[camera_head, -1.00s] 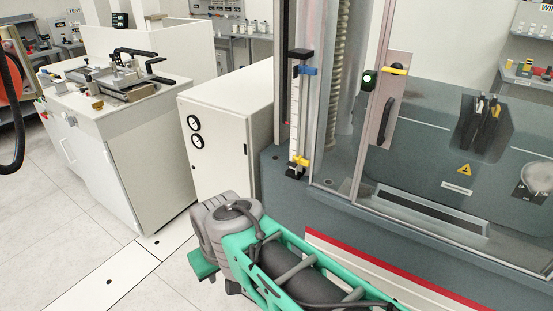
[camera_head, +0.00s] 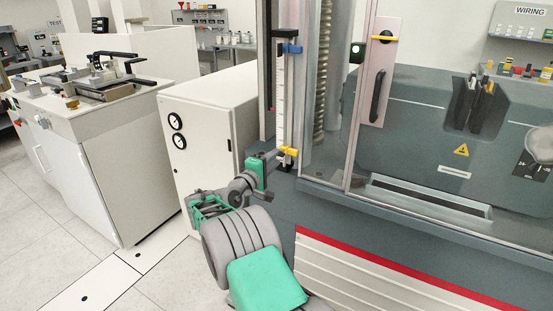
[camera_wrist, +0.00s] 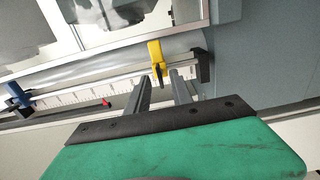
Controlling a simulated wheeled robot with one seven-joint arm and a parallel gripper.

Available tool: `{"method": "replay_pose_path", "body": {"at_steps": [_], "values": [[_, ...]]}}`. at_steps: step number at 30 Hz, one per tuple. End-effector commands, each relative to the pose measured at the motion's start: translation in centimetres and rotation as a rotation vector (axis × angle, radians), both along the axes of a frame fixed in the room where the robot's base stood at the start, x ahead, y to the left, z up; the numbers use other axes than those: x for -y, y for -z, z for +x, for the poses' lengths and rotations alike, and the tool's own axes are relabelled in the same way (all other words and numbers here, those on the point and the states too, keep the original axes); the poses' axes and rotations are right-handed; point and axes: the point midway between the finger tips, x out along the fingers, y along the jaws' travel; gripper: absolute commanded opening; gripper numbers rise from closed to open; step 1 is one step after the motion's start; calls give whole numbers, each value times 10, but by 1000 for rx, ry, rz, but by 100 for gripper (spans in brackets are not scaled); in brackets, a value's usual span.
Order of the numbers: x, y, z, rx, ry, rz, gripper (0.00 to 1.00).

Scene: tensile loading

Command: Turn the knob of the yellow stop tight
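The yellow stop (camera_head: 289,151) sits near the lower end of the upright white scale rail (camera_head: 282,105), left of the machine's clear door. In the wrist view the yellow stop (camera_wrist: 156,52) shows at the rail, with its narrow near end reaching toward my gripper. My gripper (camera_wrist: 161,76) is open, one finger on each side of that near end; I cannot tell whether either finger touches it. In the head view my gripper (camera_head: 276,154) is at the stop's left, level with it. The knob's own outline is not clear.
A blue stop (camera_head: 291,48) sits higher on the same rail. The clear door (camera_head: 345,100) with its dark handle (camera_head: 379,95) stands to the right. A white cabinet (camera_head: 208,135) with two gauges stands behind my arm at left.

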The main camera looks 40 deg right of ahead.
Motion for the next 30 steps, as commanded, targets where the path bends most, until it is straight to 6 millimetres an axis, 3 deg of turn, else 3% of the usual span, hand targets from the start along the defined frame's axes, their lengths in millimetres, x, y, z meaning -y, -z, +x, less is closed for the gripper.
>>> {"method": "replay_pose_path", "body": {"at_steps": [4,12,22,30], "values": [[17,0,6,1,1,1,27],[20,0,8,1,-2,1,27],[20,0,8,1,-2,3,1],[20,0,8,2,-2,3,0]]}}
